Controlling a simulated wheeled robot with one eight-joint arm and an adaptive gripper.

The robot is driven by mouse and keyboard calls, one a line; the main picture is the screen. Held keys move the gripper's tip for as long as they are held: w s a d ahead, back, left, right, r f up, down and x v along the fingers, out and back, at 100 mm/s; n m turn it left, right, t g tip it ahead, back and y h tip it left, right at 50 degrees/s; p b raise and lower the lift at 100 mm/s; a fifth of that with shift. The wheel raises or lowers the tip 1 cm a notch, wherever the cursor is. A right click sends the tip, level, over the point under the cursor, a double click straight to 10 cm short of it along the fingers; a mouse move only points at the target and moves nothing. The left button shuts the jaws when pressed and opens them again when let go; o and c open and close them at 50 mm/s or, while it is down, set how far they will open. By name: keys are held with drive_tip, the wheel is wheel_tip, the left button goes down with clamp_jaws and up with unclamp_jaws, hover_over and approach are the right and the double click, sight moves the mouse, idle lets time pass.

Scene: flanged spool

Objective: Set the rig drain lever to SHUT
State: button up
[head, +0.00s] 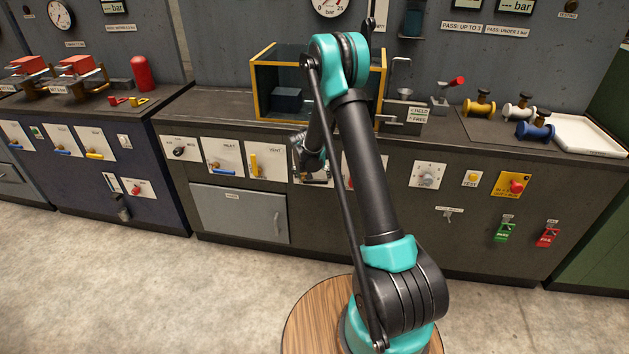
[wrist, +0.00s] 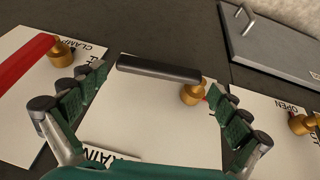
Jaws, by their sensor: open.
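The drain lever has a black bar handle (wrist: 158,69) and a brass hub (wrist: 193,94), on a white plate (wrist: 125,115) in the wrist view. The handle lies roughly across the picture, reaching left from the hub. A partly covered label, reading "...RAIN" and turned over, shows at the plate's lower edge. My gripper (wrist: 160,95) is open, with one finger on each side of the plate and the lever between them in the picture. I cannot tell whether it touches. In the head view my gripper (head: 314,170) is in front of this plate and hides most of it.
A red clamp lever (wrist: 25,70) on its plate is at left in the wrist view; a brass hub (wrist: 302,123) by an "OPEN" label is at right. In the head view, the blue inlet lever (head: 222,171) and yellow vent lever (head: 254,167) sit left of my gripper.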

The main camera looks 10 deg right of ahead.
drive_tip(key=shift+x, duration=0.85)
drive_tip(key=shift+r, duration=0.1)
drive_tip(key=c, duration=1.3)
drive_tip(key=shift+d+f+y, duration=0.15)
drive_tip(key=shift+f+y, duration=0.05)
drive_tip(key=shift+y, duration=0.1)
drive_tip(key=shift+f+y, duration=0.2)
drive_tip(key=shift+y, duration=0.2)
drive_tip(key=shift+s, duration=0.1)
drive_tip(key=o, duration=1.3)
drive_tip(key=shift+t, duration=0.3)
